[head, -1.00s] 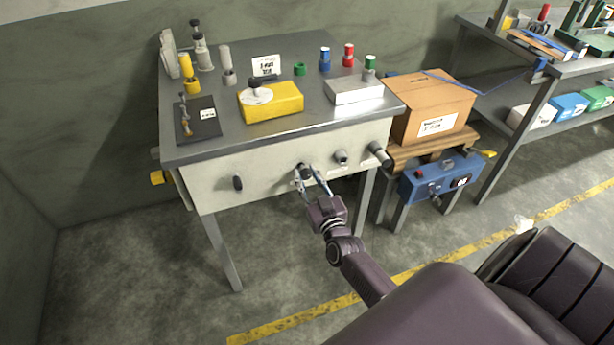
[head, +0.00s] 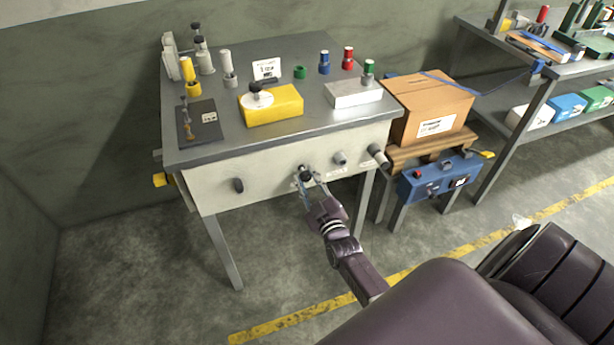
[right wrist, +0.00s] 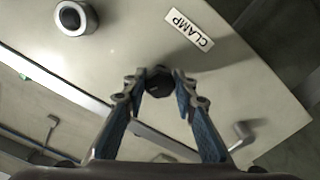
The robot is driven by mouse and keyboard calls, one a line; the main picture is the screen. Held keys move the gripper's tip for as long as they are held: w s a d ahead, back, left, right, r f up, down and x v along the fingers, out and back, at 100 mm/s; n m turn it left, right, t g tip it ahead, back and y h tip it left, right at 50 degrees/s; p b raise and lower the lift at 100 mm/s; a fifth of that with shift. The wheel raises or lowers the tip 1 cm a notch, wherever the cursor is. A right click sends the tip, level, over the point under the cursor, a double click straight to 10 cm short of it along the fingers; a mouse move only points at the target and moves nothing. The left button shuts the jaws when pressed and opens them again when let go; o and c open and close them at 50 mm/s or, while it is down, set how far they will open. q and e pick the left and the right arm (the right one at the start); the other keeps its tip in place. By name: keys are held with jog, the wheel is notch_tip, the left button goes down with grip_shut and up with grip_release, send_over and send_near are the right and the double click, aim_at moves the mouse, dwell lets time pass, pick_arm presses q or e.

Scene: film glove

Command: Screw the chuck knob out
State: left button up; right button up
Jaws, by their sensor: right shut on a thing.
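A small dark knob (head: 305,173) sits on the cream front panel (head: 215,190) of the workbench. It also shows in the right wrist view (right wrist: 158,82), between my fingertips. My right gripper (head: 306,179) is shut on this knob, with one blue-grey finger on either side in the right wrist view (right wrist: 158,84). A label reading CLAMP (right wrist: 189,29) is on the panel near the knob; no label naming the chuck is readable. The fingers partly hide the knob in the head view. My left gripper is not in view.
The panel also carries a black oval knob (head: 238,185) to the left and a grey knob (head: 340,158) and grey cylinder (head: 378,155) to the right. A cardboard box (head: 435,105) stands beside the bench, above a blue unit (head: 440,177). The floor in front is clear.

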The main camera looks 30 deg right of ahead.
jog(key=n, duration=0.2)
jog(key=shift+n, duration=2.3)
jog(key=o, duration=1.2)
jog(key=shift+c, duration=0.2)
jog(key=v, duration=1.2)
